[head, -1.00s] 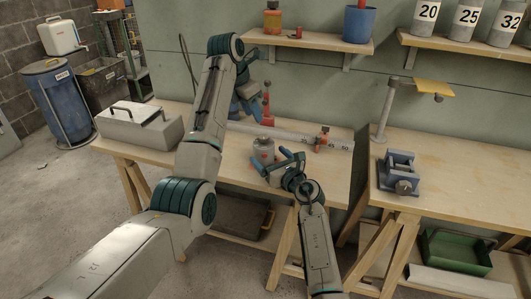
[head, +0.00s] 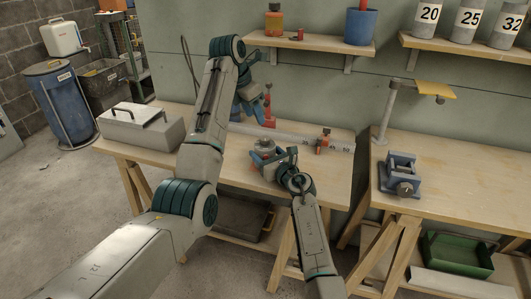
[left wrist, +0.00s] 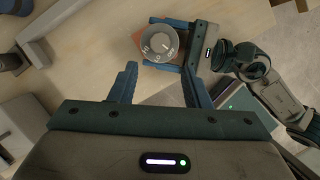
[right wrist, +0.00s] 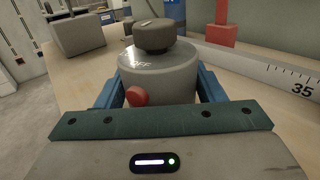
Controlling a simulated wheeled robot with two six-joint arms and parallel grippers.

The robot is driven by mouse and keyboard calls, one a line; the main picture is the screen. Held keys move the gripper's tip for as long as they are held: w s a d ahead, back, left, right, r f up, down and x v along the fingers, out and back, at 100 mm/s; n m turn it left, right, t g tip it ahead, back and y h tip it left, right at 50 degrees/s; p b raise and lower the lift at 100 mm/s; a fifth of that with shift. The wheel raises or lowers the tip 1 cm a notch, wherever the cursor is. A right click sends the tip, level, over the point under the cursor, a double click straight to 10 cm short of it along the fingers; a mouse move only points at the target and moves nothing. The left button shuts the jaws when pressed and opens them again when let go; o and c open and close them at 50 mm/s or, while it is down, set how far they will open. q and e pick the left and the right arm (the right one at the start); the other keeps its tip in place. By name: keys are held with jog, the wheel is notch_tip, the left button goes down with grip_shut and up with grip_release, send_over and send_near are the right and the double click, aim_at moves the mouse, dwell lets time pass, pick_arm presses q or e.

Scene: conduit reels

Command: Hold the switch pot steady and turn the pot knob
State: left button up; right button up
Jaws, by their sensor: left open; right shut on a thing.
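The switch pot (head: 265,144) is a squat grey cylinder on the left bench. In the right wrist view the pot body (right wrist: 160,74) has a red button (right wrist: 137,96) on its near side and the round dark pot knob (right wrist: 154,36) on top. My right gripper (head: 267,160) is shut on the pot body, one blue finger on each side. My left gripper (head: 260,116) is open and empty, above the pot and apart from it. The left wrist view shows the knob's pale marked dial (left wrist: 160,43) just beyond the open left fingers (left wrist: 162,78).
A red upright (right wrist: 222,22) stands behind the pot too. A grey toolbox (head: 140,128) sits at the bench's left end. A vise (head: 400,170) is on the right bench.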

aim_at(261, 140)
pick_arm(q)
jog(key=shift+o, duration=0.3)
notch_tip(261, 140, down, 8)
jog(key=t+h, duration=0.1)
jog(key=h, duration=0.2)
jog(key=m+t+h, duration=0.1)
jog(key=t+h, duration=0.1)
jog(key=h, duration=0.1)
jog(key=shift+w+a+f, duration=0.15)
jog(key=shift+f, duration=0.05)
jog(key=t+h, duration=0.1)
jog(key=s+a+f+t+h, duration=0.1)
jog(key=shift+s+a+f+h, duration=0.25)
jog(key=shift+f+h, duration=0.05)
jog(key=s+a+n+t+h, duration=0.1)
jog(key=s+a+t+h, duration=0.1)
jog(key=s+a+t, duration=0.2)
jog(key=x, duration=1.2)
jog(key=shift+f, duration=0.15)
jog(key=shift+c, duration=0.4)
jog(key=c, duration=0.9)
